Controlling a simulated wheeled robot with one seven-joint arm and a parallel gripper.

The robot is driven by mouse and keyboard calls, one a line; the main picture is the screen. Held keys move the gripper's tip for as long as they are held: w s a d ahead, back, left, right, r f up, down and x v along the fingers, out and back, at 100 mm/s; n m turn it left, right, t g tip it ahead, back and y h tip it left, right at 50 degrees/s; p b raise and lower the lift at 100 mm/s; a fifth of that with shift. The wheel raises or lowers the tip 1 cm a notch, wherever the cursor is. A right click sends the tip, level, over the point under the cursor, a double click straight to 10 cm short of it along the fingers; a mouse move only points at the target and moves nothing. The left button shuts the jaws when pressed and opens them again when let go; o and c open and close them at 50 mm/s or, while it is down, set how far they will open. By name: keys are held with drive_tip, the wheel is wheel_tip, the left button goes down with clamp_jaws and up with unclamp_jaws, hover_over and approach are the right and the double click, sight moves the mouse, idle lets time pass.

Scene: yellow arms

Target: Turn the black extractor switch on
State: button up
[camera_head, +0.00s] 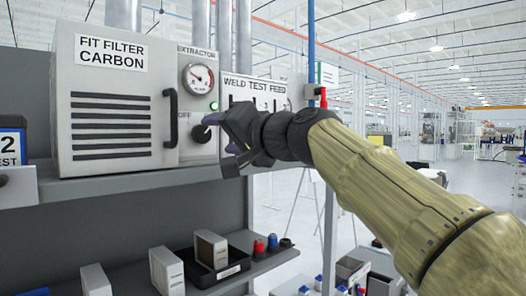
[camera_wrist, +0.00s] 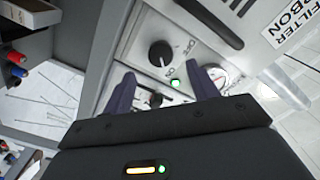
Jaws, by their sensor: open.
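The black extractor switch (camera_head: 201,133) is a round knob on the white panel below the gauge, beside an OFF label. In the wrist view the knob (camera_wrist: 158,54) shows whole, with a white pointer mark; which label it points at is unclear. A green lamp (camera_head: 214,105) glows near it, also in the wrist view (camera_wrist: 176,83). My gripper (camera_head: 219,131) is at the right of the knob in the head view. In the wrist view its dark fingers (camera_wrist: 168,74) are spread and empty, with the knob between and beyond their tips. They appear apart from it.
The carbon filter box (camera_head: 110,125) with a black handle (camera_head: 171,118) stands left of the panel. The weld test feed box (camera_head: 255,91) is behind my gripper. A grey shelf edge (camera_head: 130,185) runs below. Free room lies to the right.

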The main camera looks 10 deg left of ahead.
drive_tip(key=b+v, duration=0.4)
drive_tip(key=v, duration=0.7)
drive_tip(key=shift+d, duration=0.1)
drive_tip(key=w+d+f+m+g+h, duration=0.1)
drive_tip(key=w+d+f+h, duration=0.2)
drive_tip(key=f, duration=0.8)
drive_tip(key=w+d+f+m+g+h, duration=0.1)
drive_tip(key=w+d+f+h, duration=0.2)
drive_tip(key=f, duration=0.8)
drive_tip(key=w+d+f+m+g+h, duration=0.1)
drive_tip(key=w+d+f+h, duration=0.25)
drive_tip(key=f, duration=0.75)
drive_tip(key=s+d+f+g+h, duration=0.1)
drive_tip(key=s+d+f+g, duration=0.1)
drive_tip(key=s+f, duration=0.4)
drive_tip(key=s+d+f+n+g+h, duration=0.1)
drive_tip(key=s+d+f, duration=0.4)
drive_tip(key=f, duration=0.9)
drive_tip(key=s+d+f+n+g+h, duration=0.1)
drive_tip(key=s+d+f+g+h, duration=0.1)
drive_tip(key=s+f, duration=0.5)
wheel_tip(320, 180, down, 4)
drive_tip(key=shift+d+r+g, duration=0.2)
drive_tip(key=shift+d+g, duration=0.4)
drive_tip(key=shift+d, duration=0.2)
